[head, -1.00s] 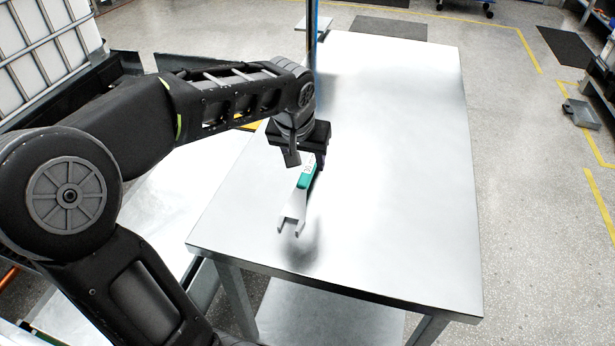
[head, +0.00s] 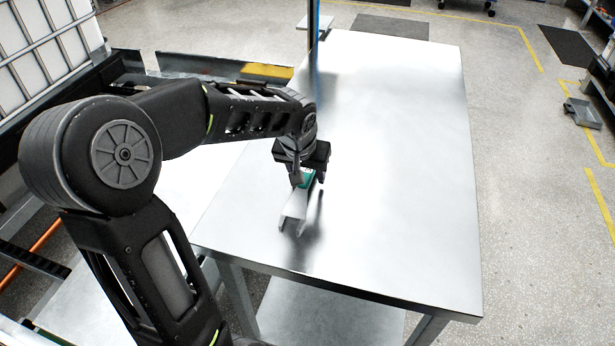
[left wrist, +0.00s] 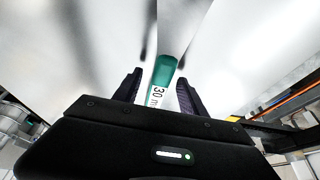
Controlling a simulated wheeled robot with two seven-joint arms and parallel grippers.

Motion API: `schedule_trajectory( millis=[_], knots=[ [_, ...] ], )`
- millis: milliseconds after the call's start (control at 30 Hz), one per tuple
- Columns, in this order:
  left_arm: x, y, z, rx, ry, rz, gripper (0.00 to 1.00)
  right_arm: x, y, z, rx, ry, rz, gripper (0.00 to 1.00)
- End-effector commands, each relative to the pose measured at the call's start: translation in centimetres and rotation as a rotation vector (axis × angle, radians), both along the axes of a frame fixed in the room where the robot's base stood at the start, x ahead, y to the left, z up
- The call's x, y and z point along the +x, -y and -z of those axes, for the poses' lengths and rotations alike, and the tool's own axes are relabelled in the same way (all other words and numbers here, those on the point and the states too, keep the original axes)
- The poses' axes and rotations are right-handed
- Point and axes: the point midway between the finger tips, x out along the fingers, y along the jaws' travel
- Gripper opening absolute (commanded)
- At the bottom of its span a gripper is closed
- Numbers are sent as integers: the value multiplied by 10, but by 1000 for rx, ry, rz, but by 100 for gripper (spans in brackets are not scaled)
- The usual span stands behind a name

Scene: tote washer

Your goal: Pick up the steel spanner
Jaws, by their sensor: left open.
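The steel spanner (head: 294,208) is over the near left part of the metal table, its open jaw toward me. I cannot tell whether it lies flat on the top. Its green handle part (head: 304,179) is partly hidden by my left gripper (head: 309,182). In the left wrist view the green part (left wrist: 166,68) with a white "30 m" label sits between the two fingers of the left gripper (left wrist: 159,78), which are open. A gap shows on the left side; contact on the right side is unclear. My right gripper is not in view.
The metal table (head: 400,180) is otherwise clear across its middle and right. A blue upright post (head: 313,40) stands at its far left edge. A caged white tank (head: 45,40) stands at the far left. A lower pale surface (head: 205,185) adjoins the table's left side.

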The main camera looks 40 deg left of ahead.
Motion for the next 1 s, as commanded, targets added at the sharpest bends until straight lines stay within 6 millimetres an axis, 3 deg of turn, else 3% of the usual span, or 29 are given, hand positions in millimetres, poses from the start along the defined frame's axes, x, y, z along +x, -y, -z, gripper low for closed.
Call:
schedule_trajectory(
  millis=[533,1000],
  knots=[
    [0,0,-1,0,1,0,48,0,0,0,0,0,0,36],
    [0,0,-1,0,1,0,10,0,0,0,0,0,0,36]
  ],
)
